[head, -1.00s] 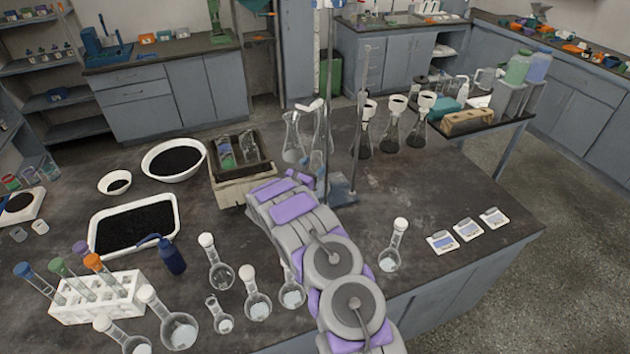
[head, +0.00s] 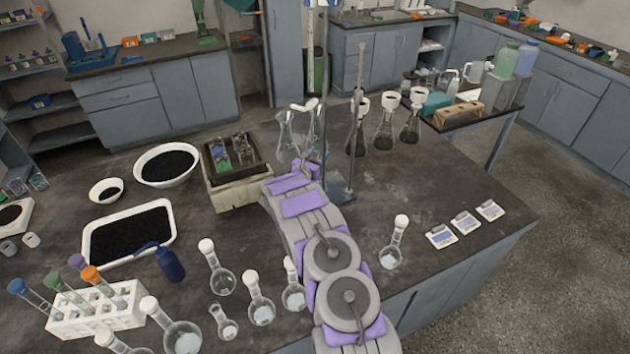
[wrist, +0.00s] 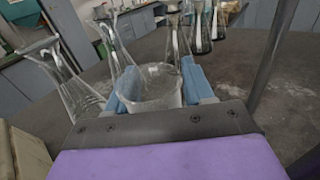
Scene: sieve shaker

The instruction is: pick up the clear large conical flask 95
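Two clear conical flasks stand beyond my gripper in the head view, a left one (head: 286,132) and a right one (head: 314,130) close beside it. In the wrist view a flask (wrist: 65,80) is at the left and another flask (wrist: 114,45) is farther back. I cannot tell which is number 95. My gripper (wrist: 163,80) has its blue fingers spread, with a clear beaker-like glass (wrist: 152,92) between or just beyond them. Whether the fingers touch it is unclear. In the head view my arm mostly hides the gripper.
A metal stand rod (head: 358,110) rises right of my gripper. Several funnel-topped flasks (head: 384,128) stand behind it. A dark tray (head: 258,172) on a pale block is at the left.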

